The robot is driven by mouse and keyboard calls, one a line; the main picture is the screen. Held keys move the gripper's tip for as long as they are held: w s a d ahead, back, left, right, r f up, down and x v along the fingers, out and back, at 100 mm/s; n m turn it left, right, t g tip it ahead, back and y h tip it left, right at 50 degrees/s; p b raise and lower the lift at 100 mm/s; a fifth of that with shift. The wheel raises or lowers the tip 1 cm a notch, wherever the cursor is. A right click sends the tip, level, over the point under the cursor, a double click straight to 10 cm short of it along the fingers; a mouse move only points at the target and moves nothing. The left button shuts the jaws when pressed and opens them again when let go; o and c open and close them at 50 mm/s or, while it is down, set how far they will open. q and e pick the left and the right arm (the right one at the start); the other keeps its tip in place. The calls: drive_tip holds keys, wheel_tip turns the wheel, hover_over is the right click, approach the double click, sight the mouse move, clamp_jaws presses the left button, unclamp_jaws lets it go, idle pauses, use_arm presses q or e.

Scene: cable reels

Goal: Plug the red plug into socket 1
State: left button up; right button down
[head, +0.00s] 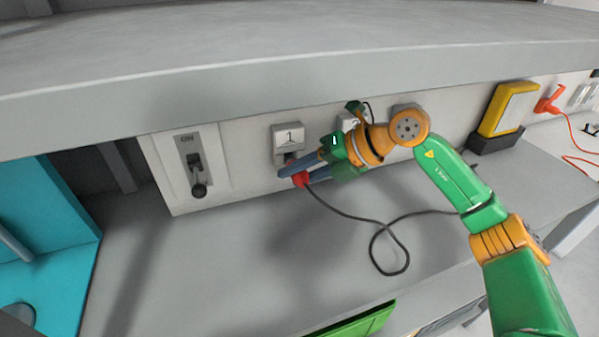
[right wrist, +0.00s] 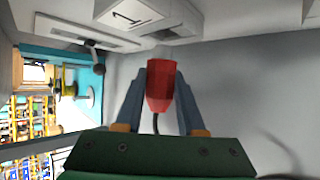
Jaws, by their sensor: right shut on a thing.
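The red plug (head: 301,179) is held between the blue-grey fingers of my right gripper (head: 292,170). Socket 1 (head: 288,136) is a grey housing marked "1" on the wall panel, just above the plug. It also shows at the top of the right wrist view (right wrist: 147,16). The plug's front end is close to the housing; I cannot tell whether it touches. My left gripper is not in view.
A lever switch (head: 197,175) marked ON is left of socket 1. Socket 2 (head: 347,121) is partly hidden behind my right arm. The dark cable (head: 375,238) loops over the grey counter (head: 240,250). A shelf (head: 300,75) overhangs. A yellow box (head: 508,108) stands right.

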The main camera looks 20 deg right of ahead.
drive_tip(key=shift+w+p, duration=1.3)
drive_tip(key=shift+p, duration=0.1)
idle(1.7)
drive_tip(key=shift+c, duration=2.2)
unclamp_jaws()
drive_tip(key=shift+o, duration=0.3)
drive_tip(key=o, duration=0.4)
